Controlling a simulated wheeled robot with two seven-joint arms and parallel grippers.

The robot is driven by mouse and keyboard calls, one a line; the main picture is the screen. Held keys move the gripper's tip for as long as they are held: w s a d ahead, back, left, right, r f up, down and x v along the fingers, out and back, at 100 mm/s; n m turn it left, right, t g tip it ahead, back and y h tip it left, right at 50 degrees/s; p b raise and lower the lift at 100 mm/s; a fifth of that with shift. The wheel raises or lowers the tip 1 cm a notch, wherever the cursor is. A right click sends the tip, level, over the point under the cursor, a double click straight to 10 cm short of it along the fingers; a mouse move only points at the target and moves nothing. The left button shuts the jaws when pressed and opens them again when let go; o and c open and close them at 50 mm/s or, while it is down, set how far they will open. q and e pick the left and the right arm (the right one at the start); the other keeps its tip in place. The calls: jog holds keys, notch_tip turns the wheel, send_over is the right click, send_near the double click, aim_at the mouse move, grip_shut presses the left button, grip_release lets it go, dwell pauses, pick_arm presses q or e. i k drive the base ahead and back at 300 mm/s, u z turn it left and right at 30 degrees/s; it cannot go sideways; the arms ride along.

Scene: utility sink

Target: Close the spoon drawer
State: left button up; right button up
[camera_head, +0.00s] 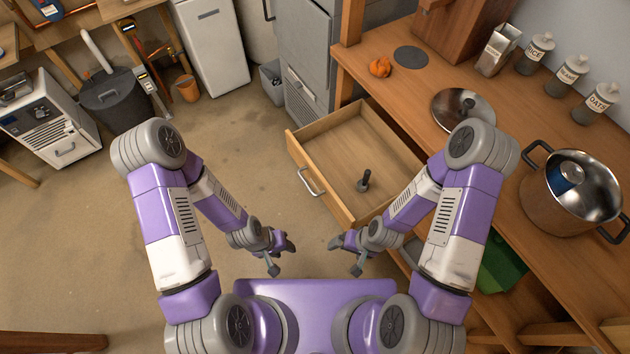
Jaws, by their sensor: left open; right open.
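The wooden drawer (332,140) is pulled out from under the wooden counter, toward the left of the picture. A silver bar handle (311,182) is on its front face. Inside lies a dark grey object (365,181) with a rounded end; I cannot tell whether it is a spoon. My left gripper (283,258) is open and empty, below and left of the drawer. My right gripper (344,254) is open and empty, just below the drawer's near corner. Neither gripper appears to touch the drawer or its handle.
The counter (425,68) holds a pot (570,205), a lid (463,108), an orange item (380,67) and labelled jars (566,76). A green bin (502,266) sits below the counter. The floor (230,150) left of the drawer is clear.

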aim_at(333, 152)
jog(key=u, duration=1.1)
jog(key=k, duration=0.7)
jog(key=z, duration=1.15)
jog(key=i, duration=0.5)
